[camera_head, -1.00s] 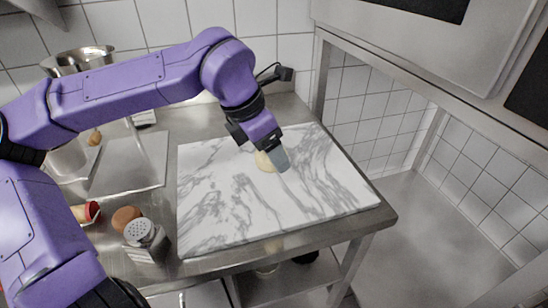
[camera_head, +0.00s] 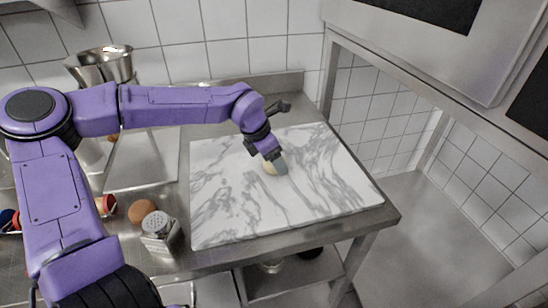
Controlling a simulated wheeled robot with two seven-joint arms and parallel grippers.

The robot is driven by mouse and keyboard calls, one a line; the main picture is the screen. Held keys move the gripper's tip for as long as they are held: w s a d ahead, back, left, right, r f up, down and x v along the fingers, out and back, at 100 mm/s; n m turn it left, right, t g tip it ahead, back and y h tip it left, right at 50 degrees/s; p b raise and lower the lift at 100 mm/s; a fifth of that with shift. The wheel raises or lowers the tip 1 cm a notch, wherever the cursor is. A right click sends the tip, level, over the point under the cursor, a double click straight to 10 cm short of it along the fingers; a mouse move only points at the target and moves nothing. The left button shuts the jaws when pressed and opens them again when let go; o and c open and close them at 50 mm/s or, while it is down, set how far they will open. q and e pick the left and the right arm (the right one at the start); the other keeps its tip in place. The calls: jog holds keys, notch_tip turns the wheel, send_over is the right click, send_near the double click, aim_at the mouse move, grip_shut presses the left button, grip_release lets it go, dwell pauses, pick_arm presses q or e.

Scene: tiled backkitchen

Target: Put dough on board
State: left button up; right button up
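The white marble board (camera_head: 235,205) with grey veins lies on the steel table. The pale dough (camera_head: 269,168) is at the board's middle, partly hidden by my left gripper (camera_head: 275,165). The gripper's fingers reach down at the board's surface with the dough between or right beside them. I cannot tell whether they grip it or whether the dough touches the board. My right gripper is not in view.
A metal shaker (camera_head: 158,232) and a brown egg-like item (camera_head: 142,211) stand left of the board. A steel tray (camera_head: 150,160) and a metal bowl (camera_head: 103,66) are behind them. A wall (camera_head: 380,110) and steel frame (camera_head: 328,75) are at the right.

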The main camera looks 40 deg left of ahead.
pick_arm(q)
jog(key=o, duration=1.2)
jog(key=shift+o, duration=0.2)
jog(key=v, duration=1.2)
jog(key=shift+p, duration=0.3)
jog(key=shift+s+r, duration=0.1)
